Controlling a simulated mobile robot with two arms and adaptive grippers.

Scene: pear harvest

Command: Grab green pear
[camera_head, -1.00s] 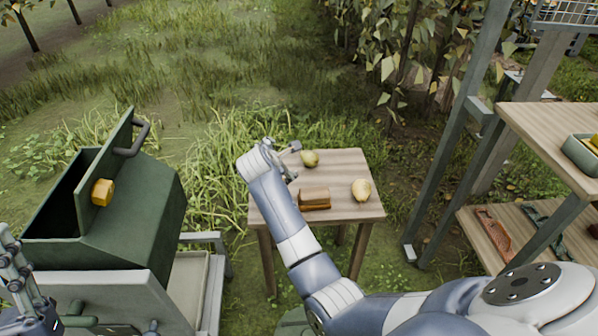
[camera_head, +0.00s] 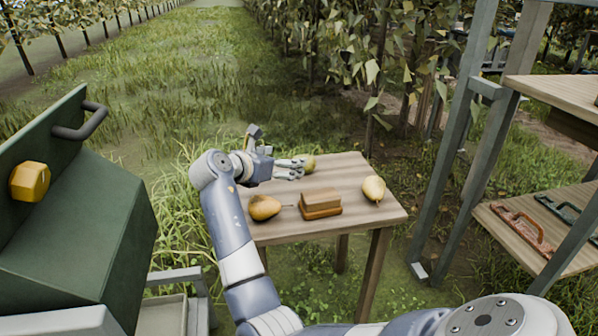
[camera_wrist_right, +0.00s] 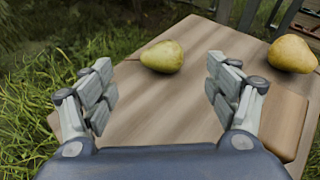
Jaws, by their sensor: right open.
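The green pear (camera_head: 309,162) lies near the far edge of the small wooden table (camera_head: 350,221), partly hidden by my right gripper (camera_head: 290,168) in the head view. In the right wrist view the green pear (camera_wrist_right: 162,56) lies on its side, just ahead of and between the two spread fingers (camera_wrist_right: 162,88). The gripper is open and empty, held low over the table; I cannot tell whether it touches the pear. My left gripper is not in view.
A green metal box (camera_head: 80,230) stands left; a shelf (camera_head: 535,235) stands right.

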